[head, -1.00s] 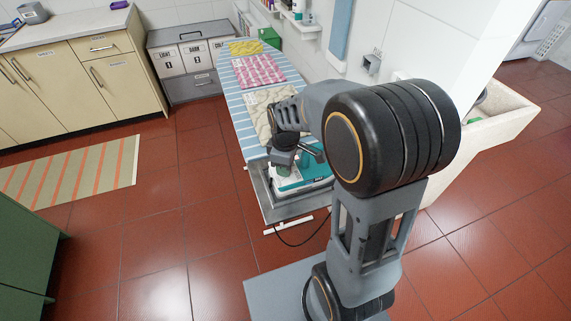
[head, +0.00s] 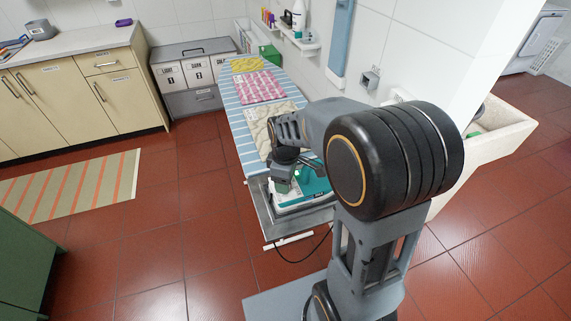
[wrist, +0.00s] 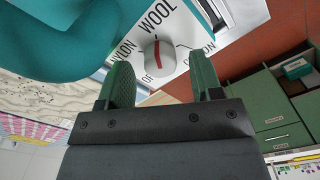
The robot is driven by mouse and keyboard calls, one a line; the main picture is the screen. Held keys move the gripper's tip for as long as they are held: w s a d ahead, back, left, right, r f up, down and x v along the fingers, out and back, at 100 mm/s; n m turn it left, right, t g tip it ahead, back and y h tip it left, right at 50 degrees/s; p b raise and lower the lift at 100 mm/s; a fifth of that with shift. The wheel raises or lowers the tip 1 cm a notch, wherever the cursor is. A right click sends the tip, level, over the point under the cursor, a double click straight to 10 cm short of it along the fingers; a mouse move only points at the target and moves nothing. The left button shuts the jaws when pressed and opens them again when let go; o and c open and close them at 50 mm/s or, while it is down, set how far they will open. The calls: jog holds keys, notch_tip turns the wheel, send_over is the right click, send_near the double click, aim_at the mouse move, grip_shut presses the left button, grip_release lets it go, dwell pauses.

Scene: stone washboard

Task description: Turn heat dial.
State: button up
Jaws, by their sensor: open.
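The heat dial (wrist: 159,53) is a pale round knob with a red line, on a white face with the words NYLON, WOOL, COTTON and OFF around it. It belongs to a teal and white iron (head: 316,188) on the near end of the ironing board. The iron's teal body (wrist: 60,40) fills the upper left of the wrist view. My gripper (wrist: 163,72) is open, its two green fingers on either side of the dial in the picture, with visible gaps. Whether the fingertips reach the knob's height, I cannot tell. In the head view my gripper (head: 283,178) is over the iron, partly hiding it.
The striped ironing board (head: 238,122) carries folded pink (head: 260,87) and yellow (head: 246,64) cloths and a cream cloth. A metal rest (head: 262,205) lies under the iron, and a cord hangs down. The tiled wall is close on the right.

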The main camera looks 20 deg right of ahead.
notch_tip(320, 180, up, 13)
dwell(0.4)
dwell(0.4)
